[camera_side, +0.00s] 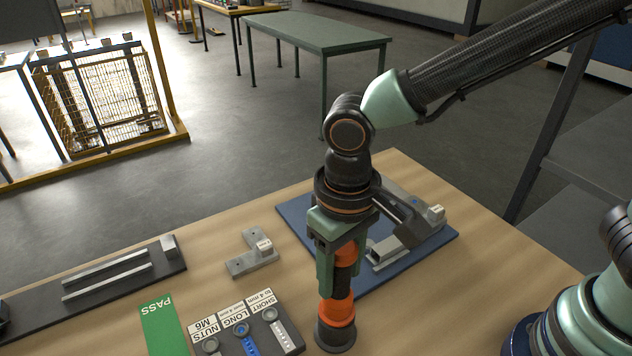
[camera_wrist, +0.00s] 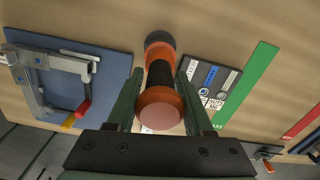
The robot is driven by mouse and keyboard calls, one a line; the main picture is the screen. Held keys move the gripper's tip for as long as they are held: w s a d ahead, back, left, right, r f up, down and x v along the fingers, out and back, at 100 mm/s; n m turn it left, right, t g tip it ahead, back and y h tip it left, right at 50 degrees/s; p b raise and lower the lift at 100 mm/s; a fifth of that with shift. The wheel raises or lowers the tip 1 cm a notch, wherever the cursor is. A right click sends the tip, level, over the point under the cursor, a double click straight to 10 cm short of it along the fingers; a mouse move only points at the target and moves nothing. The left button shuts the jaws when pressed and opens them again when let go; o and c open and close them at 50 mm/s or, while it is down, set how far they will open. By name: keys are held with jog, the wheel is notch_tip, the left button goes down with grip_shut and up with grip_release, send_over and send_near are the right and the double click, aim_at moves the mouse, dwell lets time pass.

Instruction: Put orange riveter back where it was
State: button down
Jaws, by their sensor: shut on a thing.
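The orange riveter (camera_side: 341,312) is an upright orange and black cylinder with a dark round foot, in the side view. My gripper (camera_side: 339,262) points down over it and is shut around its upper part. In the wrist view the riveter (camera_wrist: 160,105) lies between the two green fingers of my gripper (camera_wrist: 157,100), its round orange end towards the camera. The dark foot is at or very close to the table top; I cannot tell whether it touches.
A labelled parts holder (camera_side: 284,339) stands close left of the riveter. A blue mat (camera_side: 298,217) with a metal frame and clamp (camera_side: 412,228) lies behind. A grey bracket (camera_side: 250,262), a green PASS strip (camera_side: 163,325) and a dark rail board (camera_side: 45,308) are further left. Bare wooden table lies front right.

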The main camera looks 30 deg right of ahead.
jog(key=shift+f, duration=0.4)
jog(key=shift+c, duration=1.4)
grip_release()
notch_tip(320, 180, up, 13)
jog(key=shift+f, duration=0.2)
jog(key=w+d+m+t, duration=0.1)
jog(key=d+t, duration=0.4)
jog(key=d, duration=1.9)
jog(key=shift+w+d+f+m+t, duration=0.3)
jog(key=shift+w+f+m, duration=0.15)
jog(key=shift+w, duration=0.35)
